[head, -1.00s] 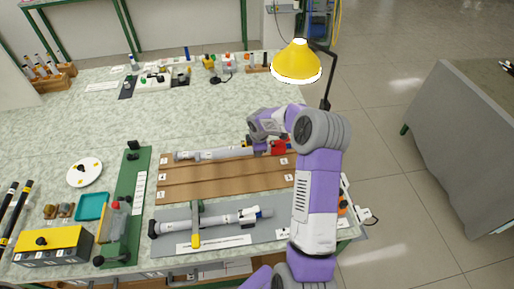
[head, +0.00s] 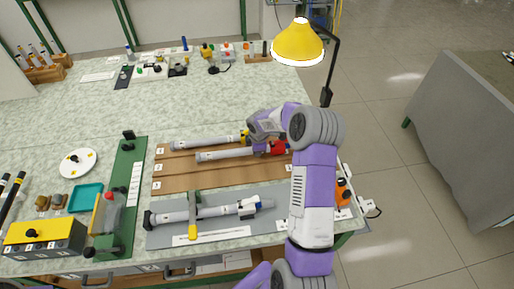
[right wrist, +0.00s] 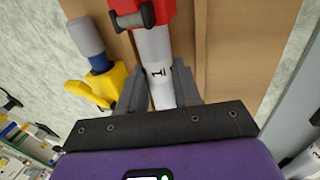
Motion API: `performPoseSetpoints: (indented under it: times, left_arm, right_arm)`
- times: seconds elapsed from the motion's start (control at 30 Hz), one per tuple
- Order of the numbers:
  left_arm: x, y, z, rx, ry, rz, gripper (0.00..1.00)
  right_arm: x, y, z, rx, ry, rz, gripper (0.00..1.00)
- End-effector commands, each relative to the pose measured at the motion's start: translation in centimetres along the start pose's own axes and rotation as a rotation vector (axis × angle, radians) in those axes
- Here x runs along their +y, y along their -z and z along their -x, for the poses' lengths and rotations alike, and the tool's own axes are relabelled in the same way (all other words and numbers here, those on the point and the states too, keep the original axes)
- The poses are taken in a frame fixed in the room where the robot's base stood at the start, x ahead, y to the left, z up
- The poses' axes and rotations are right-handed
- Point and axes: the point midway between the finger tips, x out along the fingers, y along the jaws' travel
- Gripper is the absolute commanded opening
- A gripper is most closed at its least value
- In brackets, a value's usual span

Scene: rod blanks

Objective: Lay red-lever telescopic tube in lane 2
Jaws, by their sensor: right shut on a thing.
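The red-lever telescopic tube (head: 222,155) is white, with its red lever (head: 278,147) at the right end. It lies lengthwise over the brown lane board (head: 190,183), along about the middle lane; I cannot tell whether it touches. My right gripper (head: 262,148) is shut on it beside the red lever. In the right wrist view the gripper (right wrist: 160,95) has a finger on each side of the tube (right wrist: 155,55), which bears a "1" mark. A yellow-lever tube (head: 203,142) lies in the far lane. The lane numbers are too small to read. My left gripper is not in view.
A third white tube (head: 215,212) lies on the grey mat (head: 175,238) in front, under a green and yellow bracket (head: 193,215). A green fixture (head: 128,170) stands left of the board. A yellow lamp (head: 297,45) stands behind. The near lane is clear.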

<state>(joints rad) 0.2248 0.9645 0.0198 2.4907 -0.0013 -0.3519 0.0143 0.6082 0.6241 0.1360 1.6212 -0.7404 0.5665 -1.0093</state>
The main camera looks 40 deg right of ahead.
Motion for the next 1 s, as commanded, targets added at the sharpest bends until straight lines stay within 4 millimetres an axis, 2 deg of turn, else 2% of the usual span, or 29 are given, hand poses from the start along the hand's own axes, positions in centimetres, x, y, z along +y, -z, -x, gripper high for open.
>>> performPoseSetpoints:
  times: [0.67,0.7,0.8,0.9,1.0]
  left_arm:
    - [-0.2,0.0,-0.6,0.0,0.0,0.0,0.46]
    - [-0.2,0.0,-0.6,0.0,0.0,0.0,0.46]
    - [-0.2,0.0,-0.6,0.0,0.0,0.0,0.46]
    - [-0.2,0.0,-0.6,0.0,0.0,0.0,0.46]
    - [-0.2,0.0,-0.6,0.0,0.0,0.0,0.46]
  right_arm:
    - [-0.2,0.0,-0.9,0.001,-0.001,0.0,0.15]
    - [-0.2,0.0,-0.9,0.001,-0.001,0.0,0.36]
    - [-0.2,0.0,-0.9,0.0,-0.001,0.0,0.51]
    - [-0.2,0.0,-0.9,0.0,-0.001,0.0,0.62]
    - [-0.2,0.0,-0.9,0.0,0.0,0.0,0.62]
